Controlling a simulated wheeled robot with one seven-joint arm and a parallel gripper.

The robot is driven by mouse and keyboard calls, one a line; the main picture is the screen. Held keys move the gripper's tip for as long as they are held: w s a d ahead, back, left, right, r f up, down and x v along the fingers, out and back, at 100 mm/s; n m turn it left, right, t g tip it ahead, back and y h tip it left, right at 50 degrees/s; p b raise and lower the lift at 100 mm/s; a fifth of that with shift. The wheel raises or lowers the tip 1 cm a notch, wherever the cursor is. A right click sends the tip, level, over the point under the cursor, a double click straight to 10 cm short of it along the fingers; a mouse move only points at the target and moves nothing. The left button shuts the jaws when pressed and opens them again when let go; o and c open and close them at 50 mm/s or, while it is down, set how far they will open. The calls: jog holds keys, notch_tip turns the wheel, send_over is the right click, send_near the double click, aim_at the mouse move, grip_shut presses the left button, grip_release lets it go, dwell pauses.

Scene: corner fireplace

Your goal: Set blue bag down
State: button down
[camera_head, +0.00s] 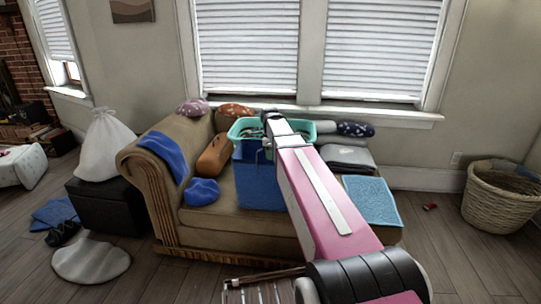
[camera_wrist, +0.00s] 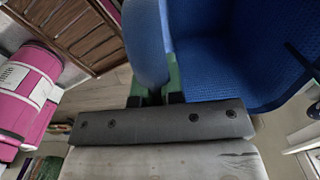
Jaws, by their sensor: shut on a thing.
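The blue bag (camera_head: 258,185) hangs upright below the end of my arm, in front of the brown chaise seat (camera_head: 230,222) in the head view. I cannot tell whether its bottom touches the seat. My gripper (camera_wrist: 157,92) is shut on a blue edge or strap of the bag. The bag's textured blue inside (camera_wrist: 235,60) fills the upper right of the wrist view. In the head view the fingers are mostly hidden by my arm.
A teal basket (camera_head: 244,127) stands behind the bag. An orange bolster (camera_head: 214,155) and blue cushion (camera_head: 201,191) lie left. Folded grey cloths (camera_head: 348,157) and a light-blue mat (camera_head: 371,200) lie right. A wicker basket (camera_head: 500,205) stands on the floor, far right.

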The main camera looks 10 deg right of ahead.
jog(key=c, duration=1.2)
grip_release()
jog(key=shift+f, duration=0.1)
jog(key=shift+c, duration=0.2)
notch_tip(320, 180, up, 12)
jog(key=shift+r, duration=0.15)
